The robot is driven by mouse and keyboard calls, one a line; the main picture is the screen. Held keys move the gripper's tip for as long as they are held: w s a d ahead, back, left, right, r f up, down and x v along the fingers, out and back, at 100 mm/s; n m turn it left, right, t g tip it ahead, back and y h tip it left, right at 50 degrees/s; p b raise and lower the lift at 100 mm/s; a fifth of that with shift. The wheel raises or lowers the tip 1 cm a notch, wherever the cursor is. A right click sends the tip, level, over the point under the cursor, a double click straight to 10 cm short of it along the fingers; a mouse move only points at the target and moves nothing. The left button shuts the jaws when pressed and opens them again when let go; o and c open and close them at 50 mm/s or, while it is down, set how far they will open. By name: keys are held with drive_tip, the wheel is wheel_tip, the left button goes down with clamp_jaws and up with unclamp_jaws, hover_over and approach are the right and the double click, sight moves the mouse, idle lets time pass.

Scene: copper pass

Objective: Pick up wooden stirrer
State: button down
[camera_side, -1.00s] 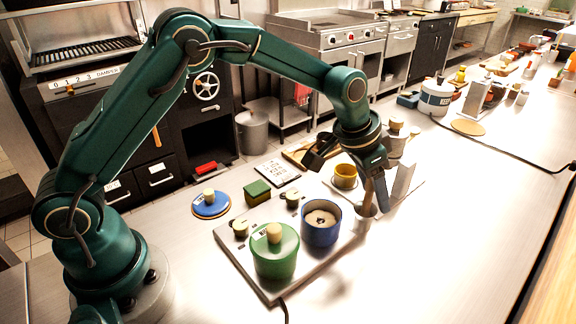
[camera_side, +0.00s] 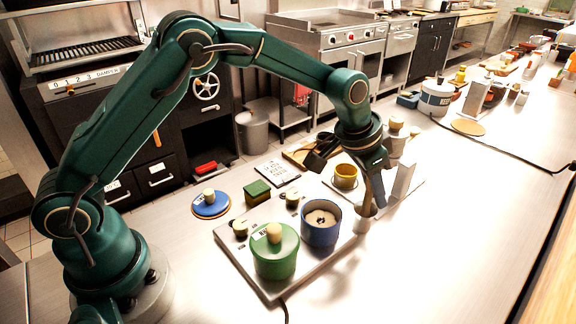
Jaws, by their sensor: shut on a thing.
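My gripper (camera_side: 374,193) points down over the right end of the hob plate, its dark fingers close together. It is shut on the wooden stirrer (camera_side: 369,192), a thin brown stick of which only a little shows beside the fingers.
Left of the cup, a blue pot (camera_side: 321,226) and a green lidded pot (camera_side: 275,254) sit on the hob plate (camera_side: 264,290). The counter at right front is clear.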

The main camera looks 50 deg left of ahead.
drive_tip(key=shift+r, duration=0.45)
drive_tip(key=s+a+r, duration=0.3)
drive_tip(key=a+r, duration=0.7)
drive_tip(key=a, duration=0.1)
drive_tip(key=shift+s+d+f+g, duration=0.35)
drive_tip(key=shift+s+d+f, duration=0.25)
drive_tip(key=shift+d, duration=0.75)
drive_tip(key=shift+s+d+f+g, duration=0.3)
drive_tip(key=shift+s+d+f, duration=0.3)
drive_tip(key=shift+d, duration=0.7)
drive_tip(key=shift+s+d+f+g, duration=0.35)
drive_tip(key=shift+s+d+f, duration=0.25)
drive_tip(key=shift+d, duration=0.75)
drive_tip(key=shift+s+f, duration=0.25)
drive_tip(key=shift+f, duration=1)
drive_tip(key=shift+s+f, duration=0.2)
drive_tip(key=shift+f, duration=1.05)
drive_tip(key=shift+w, duration=0.15)
